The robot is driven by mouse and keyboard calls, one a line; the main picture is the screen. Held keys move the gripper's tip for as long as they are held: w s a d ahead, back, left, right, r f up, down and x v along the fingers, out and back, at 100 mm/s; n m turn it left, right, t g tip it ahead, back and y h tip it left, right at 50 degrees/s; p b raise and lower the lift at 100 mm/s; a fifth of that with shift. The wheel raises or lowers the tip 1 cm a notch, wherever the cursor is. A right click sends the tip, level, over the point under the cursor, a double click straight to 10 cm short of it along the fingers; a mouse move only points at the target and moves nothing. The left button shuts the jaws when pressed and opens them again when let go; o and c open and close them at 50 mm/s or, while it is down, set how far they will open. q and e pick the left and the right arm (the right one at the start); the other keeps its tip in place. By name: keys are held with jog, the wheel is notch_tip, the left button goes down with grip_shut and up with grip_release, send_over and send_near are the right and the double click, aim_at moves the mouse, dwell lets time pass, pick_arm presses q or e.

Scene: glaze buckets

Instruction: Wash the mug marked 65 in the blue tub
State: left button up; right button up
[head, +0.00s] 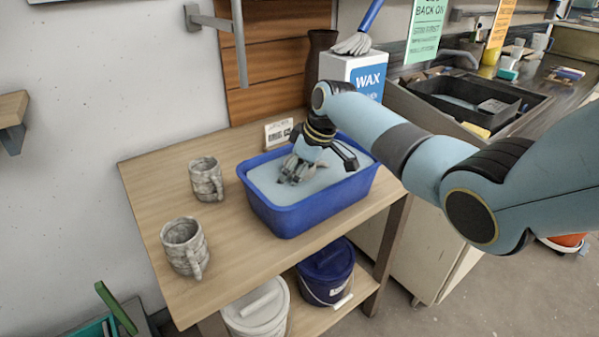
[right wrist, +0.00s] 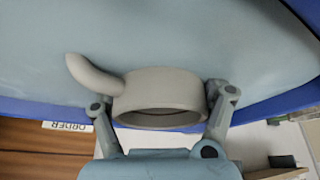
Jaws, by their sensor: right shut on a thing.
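The blue tub (head: 285,215) stands on the wooden table and holds pale grey-blue liquid. My right gripper (head: 297,170) reaches down into the tub, its fingertips at the liquid. In the right wrist view it is shut on a plain grey mug (right wrist: 158,98), a finger on each side. The mug's rim faces the camera and its curved handle points left; its lower part is in the liquid. In the head view the gripper mostly hides this mug. I see no number on it. My left gripper is not in view.
Two mottled grey mugs, a far one (head: 205,182) and a near one (head: 180,240), stand left of the tub. A small card (head: 279,132) stands behind it. A WAX box (head: 368,78) is at the back. Lidded buckets (head: 326,268) sit on the lower shelf.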

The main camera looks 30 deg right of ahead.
jog(key=shift+d, duration=1.25)
notch_tip(320, 180, up, 9)
jog(key=p, duration=0.9)
jog(key=shift+r, duration=0.1)
dwell(1.3)
notch_tip(320, 180, up, 5)
jog(key=shift+f+p, duration=0.2)
jog(key=shift+p, duration=0.15)
